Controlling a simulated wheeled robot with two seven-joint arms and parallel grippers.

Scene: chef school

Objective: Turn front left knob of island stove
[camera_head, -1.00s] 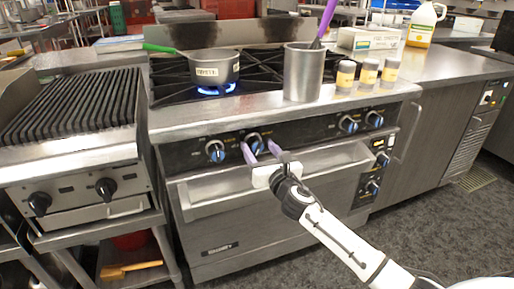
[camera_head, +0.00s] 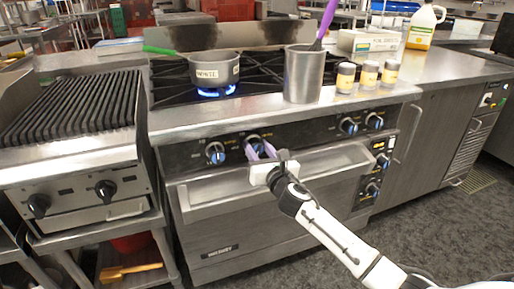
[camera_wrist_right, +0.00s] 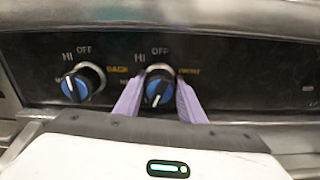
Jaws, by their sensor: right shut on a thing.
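The stove's control panel (camera_head: 300,134) carries blue-faced knobs. The knob labelled FRONT (camera_wrist_right: 159,88) is the second from the left in the head view (camera_head: 253,141). My right gripper (camera_head: 262,150) has its purple fingers shut on this knob, one on each side, also in the right wrist view (camera_wrist_right: 158,98). The knob's white mark points roughly down in the wrist view. The knob labelled BACK (camera_wrist_right: 82,83) is just left of it, also in the head view (camera_head: 215,153), and apart from the fingers. My left gripper is not in view.
A grey pot (camera_head: 205,72) with a green handle sits over a blue flame (camera_head: 215,92). A metal canister (camera_head: 304,75) and several small jars (camera_head: 368,75) stand along the stove's front ledge. A grill (camera_head: 72,108) stands at left. Below the panel is the oven front (camera_head: 230,240).

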